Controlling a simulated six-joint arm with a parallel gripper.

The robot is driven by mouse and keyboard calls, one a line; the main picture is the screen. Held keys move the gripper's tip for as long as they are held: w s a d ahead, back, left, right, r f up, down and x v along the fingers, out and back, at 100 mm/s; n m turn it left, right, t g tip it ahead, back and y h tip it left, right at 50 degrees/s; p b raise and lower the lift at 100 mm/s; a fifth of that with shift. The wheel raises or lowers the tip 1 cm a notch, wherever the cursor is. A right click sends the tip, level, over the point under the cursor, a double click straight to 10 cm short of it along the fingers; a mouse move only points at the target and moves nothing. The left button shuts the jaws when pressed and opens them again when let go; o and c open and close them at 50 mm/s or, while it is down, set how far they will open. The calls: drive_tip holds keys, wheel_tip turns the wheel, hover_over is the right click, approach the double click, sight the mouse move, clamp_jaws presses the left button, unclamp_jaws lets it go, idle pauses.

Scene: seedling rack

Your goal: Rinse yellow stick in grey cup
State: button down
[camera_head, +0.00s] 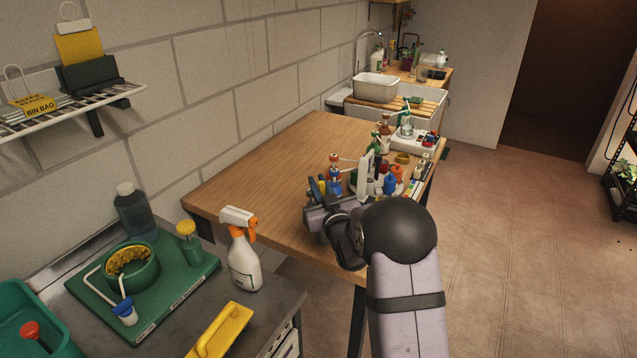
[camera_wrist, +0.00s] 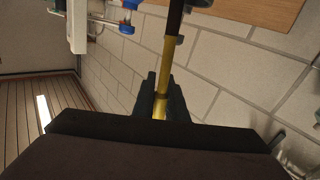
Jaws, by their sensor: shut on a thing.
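The yellow stick (camera_wrist: 169,55) shows in the wrist view, held between the dark fingers of my gripper (camera_wrist: 163,95). It stands out beyond the fingers and has a dark part (camera_wrist: 175,16) at its far end. In the head view my gripper (camera_head: 318,200) is over the wooden table, beside a cluster of bottles and small items. The stick is too small there to make out clearly. I cannot pick out a grey cup with certainty in either view; my arm and the clutter hide part of the table.
Bottles and small tools crowd the wooden table (camera_head: 285,165) near my gripper; its left part is bare. A white spray bottle (camera_head: 243,262) stands on the near bench with a green tray (camera_head: 172,290). A basin (camera_head: 376,87) stands at the far sink.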

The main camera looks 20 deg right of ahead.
drive_tip(key=shift+f+b, duration=2.35)
drive_tip(key=shift+f, duration=0.4)
drive_tip(key=shift+r, duration=0.15)
idle(0.9)
wheel_tip(320, 180, up, 8)
drive_tip(key=p, duration=0.4)
drive_tip(key=shift+f, duration=0.2)
idle(0.5)
idle(1.5)
